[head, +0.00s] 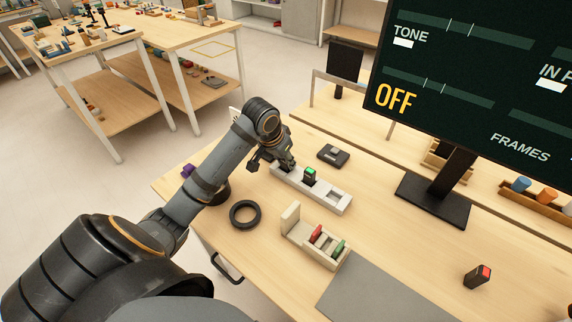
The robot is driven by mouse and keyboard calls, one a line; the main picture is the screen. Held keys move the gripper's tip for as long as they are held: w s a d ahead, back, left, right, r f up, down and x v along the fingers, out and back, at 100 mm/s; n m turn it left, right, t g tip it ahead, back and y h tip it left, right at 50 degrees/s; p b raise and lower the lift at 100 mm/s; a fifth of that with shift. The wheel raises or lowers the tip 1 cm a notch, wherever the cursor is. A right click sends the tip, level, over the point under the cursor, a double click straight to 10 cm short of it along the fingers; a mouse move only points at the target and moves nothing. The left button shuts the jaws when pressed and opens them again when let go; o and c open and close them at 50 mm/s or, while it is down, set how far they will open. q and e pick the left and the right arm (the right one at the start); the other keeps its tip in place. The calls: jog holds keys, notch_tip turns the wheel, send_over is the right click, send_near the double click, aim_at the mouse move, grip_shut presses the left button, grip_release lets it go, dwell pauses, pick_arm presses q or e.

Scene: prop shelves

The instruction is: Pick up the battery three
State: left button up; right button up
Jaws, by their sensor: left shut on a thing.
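My left gripper (285,163) points down at the left end of a long white slotted holder (335,196). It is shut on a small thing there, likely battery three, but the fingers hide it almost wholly. I cannot tell whether that thing is still seated in the holder. A dark battery with a lit green top (309,175) stands in a middle slot, just right of the fingers. A pale stand nearer me (298,236) holds a red piece (317,234) and a green piece (338,246). A dark block with a red top (477,277) stands at the right. My right gripper is not in view.
A black ring (245,214) lies left of the stand. A small dark box (333,155) lies behind the holder. A monitor on a black base (433,200) stands at the back right. A grey mat (385,292) lies in front, clear.

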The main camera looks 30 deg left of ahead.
pick_arm(q)
grip_shut()
jog(key=shift+r, duration=0.1)
jog(key=shift+r, duration=0.25)
notch_tip(320, 180, up, 3)
jog(key=shift+f, duration=0.1)
jog(key=s+d+r+b, duration=0.2)
jog(key=s+d+r, duration=0.4)
jog(key=s+r, duration=0.5)
jog(key=w+p+v, duration=0.1)
jog(key=p+v, duration=0.6)
jog(key=p, duration=0.2)
jog(key=shift+d+r, duration=0.15)
jog(key=shift+r, duration=0.45)
